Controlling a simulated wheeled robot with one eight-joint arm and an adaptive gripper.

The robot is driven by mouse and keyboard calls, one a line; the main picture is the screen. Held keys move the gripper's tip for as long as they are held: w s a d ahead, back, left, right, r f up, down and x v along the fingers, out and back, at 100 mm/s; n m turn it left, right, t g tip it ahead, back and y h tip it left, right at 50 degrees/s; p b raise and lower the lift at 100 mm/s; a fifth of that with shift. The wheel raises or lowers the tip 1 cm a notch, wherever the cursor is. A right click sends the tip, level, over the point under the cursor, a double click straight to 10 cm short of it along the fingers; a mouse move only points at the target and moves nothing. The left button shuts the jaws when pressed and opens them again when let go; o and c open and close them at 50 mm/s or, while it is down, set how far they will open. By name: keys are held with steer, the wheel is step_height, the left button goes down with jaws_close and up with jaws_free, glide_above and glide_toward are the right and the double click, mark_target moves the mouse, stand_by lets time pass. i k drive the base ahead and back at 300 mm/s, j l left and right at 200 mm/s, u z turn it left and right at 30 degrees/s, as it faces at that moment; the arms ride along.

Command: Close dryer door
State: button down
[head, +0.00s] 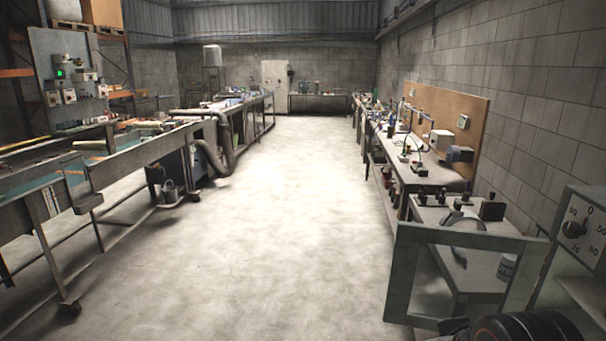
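The dryer (586,228) stands at the right edge of the head view, partly cut off by the frame. Its front panel has a dial with numbers around it. The dryer door (404,277) is a grey-green frame around a see-through window. It stands open, swung out to the left of the dryer, and the bench behind shows through its window. A dark rounded part of my arm shows at the bottom right, just below the door's lower right corner. My gripper's fingers are not visible. I cannot tell whether my arm touches the door.
A long workbench (420,178) with several small instruments runs along the right wall behind the door. A conveyor-like table (40,215) on wheels runs along the left, with a hose and a can beside it. The concrete floor (270,220) between them is clear.

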mark_target(532, 252)
steer(key=i+j, duration=0.3)
steer(key=i, duration=0.25)
steer(key=i+j, duration=0.3)
steer(key=i, duration=0.25)
steer(key=i+j, duration=0.35)
steer(key=i, duration=0.2)
steer(key=i+j+z, duration=0.1)
steer(key=i+j, duration=0.2)
steer(key=i, duration=0.25)
steer(key=i+j, duration=0.35)
steer(key=i, duration=0.15)
steer(key=z, duration=0.4)
steer(key=i+j+z, duration=0.1)
steer(key=z, duration=0.3)
steer(key=j+z, duration=0.1)
steer(key=z, duration=0.3)
steer(key=i+j+z, duration=0.1)
steer(key=z, duration=0.3)
steer(key=j+z, duration=0.15)
steer(key=z, duration=1.9)
steer(key=k+j+u, duration=0.2)
steer(key=j+u, duration=0.15)
steer(key=i+l+z, duration=0.3)
steer(key=k+l, duration=0.05)
